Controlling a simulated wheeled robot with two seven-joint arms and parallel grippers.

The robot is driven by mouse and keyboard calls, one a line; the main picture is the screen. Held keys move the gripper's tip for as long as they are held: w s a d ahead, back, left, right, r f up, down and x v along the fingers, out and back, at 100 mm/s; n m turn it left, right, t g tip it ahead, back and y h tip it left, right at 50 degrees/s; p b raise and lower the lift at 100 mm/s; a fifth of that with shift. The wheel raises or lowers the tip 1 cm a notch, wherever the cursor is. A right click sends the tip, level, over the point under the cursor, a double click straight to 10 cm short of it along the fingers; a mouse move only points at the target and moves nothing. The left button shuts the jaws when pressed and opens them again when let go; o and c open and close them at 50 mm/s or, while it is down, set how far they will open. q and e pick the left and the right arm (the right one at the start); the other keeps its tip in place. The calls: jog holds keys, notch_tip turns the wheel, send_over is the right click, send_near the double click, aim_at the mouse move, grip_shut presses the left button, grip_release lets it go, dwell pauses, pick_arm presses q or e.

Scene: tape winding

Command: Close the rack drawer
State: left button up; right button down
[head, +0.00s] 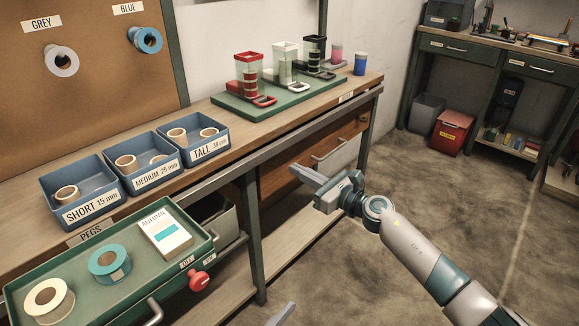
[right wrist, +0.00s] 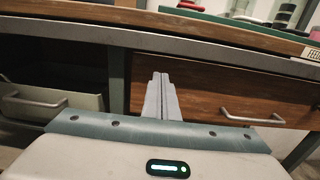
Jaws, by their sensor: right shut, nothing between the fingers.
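A wooden drawer (head: 345,138) with a pale bar handle sits under the bench, below the green rack (head: 277,100). Its brown front (right wrist: 205,104) and handle also show in the right wrist view. I cannot tell how far it stands out. My right gripper (head: 305,181) is shut and empty. Its fingers (right wrist: 161,84) point toward the left part of the drawer front, left of the handle; whether they touch it is unclear. A small pale grey piece (head: 281,315) at the bottom edge may be part of my left gripper; its jaws do not show.
A green tray (head: 75,262) with two tape rolls and an AUTUMN card (head: 165,233) is at lower left, with a red knob (head: 199,280). Blue bins (head: 82,188) line the bench. A grey drawer (right wrist: 75,103) lies left of a bench leg.

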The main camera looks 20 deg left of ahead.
pick_arm(q)
jog(key=f+g, duration=0.2)
jog(key=f, duration=0.1)
jog(key=f+y+p, duration=0.1)
jog(key=shift+w+a+f+g, duration=0.1)
jog(key=shift+a+f+g, duration=0.15)
jog(key=shift+a+g, duration=0.15)
pick_arm(e)
jog(key=v, duration=0.7)
jog(key=shift+d, duration=0.2)
jog(key=shift+s, duration=0.15)
